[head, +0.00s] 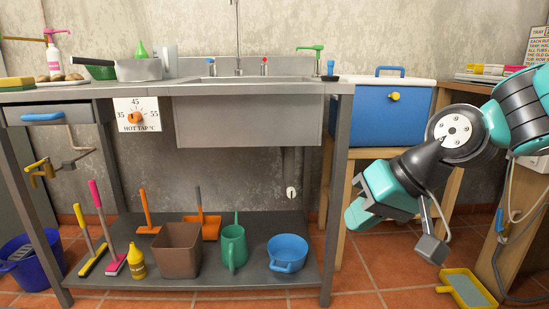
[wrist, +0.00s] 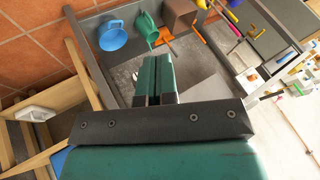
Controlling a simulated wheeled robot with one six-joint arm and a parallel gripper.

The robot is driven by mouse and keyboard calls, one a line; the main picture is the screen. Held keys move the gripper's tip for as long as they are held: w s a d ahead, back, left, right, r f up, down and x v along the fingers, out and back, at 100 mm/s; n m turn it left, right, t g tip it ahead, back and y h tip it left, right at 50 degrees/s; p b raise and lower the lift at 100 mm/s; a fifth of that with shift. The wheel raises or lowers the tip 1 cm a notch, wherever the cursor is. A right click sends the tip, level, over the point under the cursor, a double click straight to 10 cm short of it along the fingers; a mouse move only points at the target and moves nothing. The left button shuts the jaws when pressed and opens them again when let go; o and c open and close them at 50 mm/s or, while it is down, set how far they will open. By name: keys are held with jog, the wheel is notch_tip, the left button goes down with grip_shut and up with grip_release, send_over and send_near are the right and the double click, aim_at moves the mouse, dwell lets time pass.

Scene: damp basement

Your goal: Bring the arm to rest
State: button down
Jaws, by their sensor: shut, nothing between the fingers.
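My arm hangs in the right part of the head view, bent, in front of the wooden stand beside the sink bench. My gripper (head: 356,214) points down and to the left, just right of the bench's front right leg in the picture. In the wrist view my gripper (wrist: 153,70) has its two teal fingers together with nothing between them. Nothing touches the fingers in either view. The exact gap between the gripper and the bench leg cannot be told.
The steel sink bench (head: 342,140) has a lower shelf with a blue basin (head: 287,253), a green jug (head: 232,246) and a brown bin (head: 176,249). A blue cool box (head: 392,112) sits on the wooden stand (head: 448,190).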

jog(key=s+d+f+n+g+h, duration=0.15)
jog(key=s+n+g, duration=0.25)
jog(key=s, duration=1.3)
notch_tip(320, 180, up, 38)
jog(key=p, duration=3.8)
jog(key=shift+d+f+h, duration=0.15)
jog(key=shift+f+h, duration=0.1)
jog(key=shift+h, duration=0.1)
jog(key=c, duration=1.7)
grip_release()
jog(key=shift+r+p, duration=0.25)
jog(key=shift+p, duration=0.15)
jog(key=shift+c, duration=0.2)
jog(key=o, duration=0.7)
jog(key=shift+f, duration=0.1)
jog(key=shift+c, duration=0.2)
